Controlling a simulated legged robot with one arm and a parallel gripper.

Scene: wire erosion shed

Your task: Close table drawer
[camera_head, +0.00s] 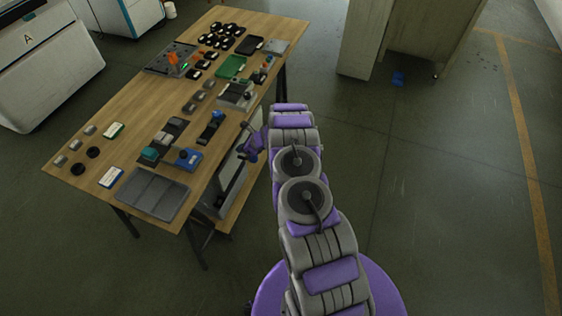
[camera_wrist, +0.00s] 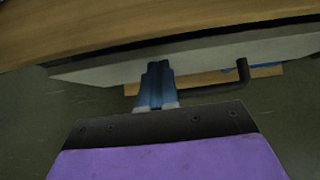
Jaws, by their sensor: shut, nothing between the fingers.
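The wooden table (camera_head: 205,128) stands left of my arm in the head view. Its pale drawer (camera_head: 236,172) shows below the right-hand edge of the tabletop, partly hidden. In the wrist view the drawer's pale panel (camera_wrist: 100,73) runs under the table edge, with a dark gap between them. A dark bar handle (camera_wrist: 243,72) stands out from it at the right. My gripper (camera_wrist: 158,68) is shut and empty, its blue fingers over the panel, left of the handle; contact cannot be told. In the head view my gripper (camera_head: 250,150) is beside the table's right edge.
The tabletop carries several small parts, including a grey tray (camera_head: 152,193), a green tray (camera_head: 231,67) and a blue device (camera_head: 187,158). A pale cabinet (camera_head: 405,35) stands at the back, with a small blue object (camera_head: 398,78) on the floor. The floor at right is clear.

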